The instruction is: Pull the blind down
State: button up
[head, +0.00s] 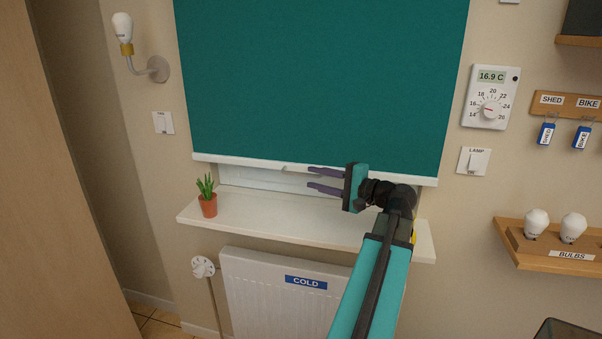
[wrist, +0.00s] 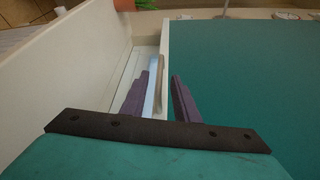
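The teal blind (head: 320,80) hangs low over the window, its white bottom bar (head: 235,162) a little above the sill. A small tab (head: 286,168) shows on the bar. My gripper (head: 309,177) is open, its dark purple fingers pointing left, one in front of the bar and one below it. In the wrist view, the bottom bar (wrist: 156,85) lies between the fingers of my gripper (wrist: 159,78), with a gap to the right finger. The blind's cloth (wrist: 250,80) fills the right side there.
The white sill (head: 280,217) runs below the blind, with a potted plant (head: 208,205) at its left end. A radiator (head: 270,295) marked COLD is beneath. A thermostat (head: 490,97), lamp switch (head: 474,161) and bulb shelf (head: 555,255) are at right.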

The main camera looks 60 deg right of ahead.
aim_at(304, 175)
jog(key=shift+w+d+f+p, duration=0.15)
jog(key=shift+w+p, duration=0.2)
jog(key=shift+w, duration=1.25)
jog(key=shift+w+d+f+p, duration=0.15)
jog(key=shift+w+p, duration=0.15)
jog(key=shift+w, duration=1.25)
jog(key=shift+a, duration=0.1)
grip_shut()
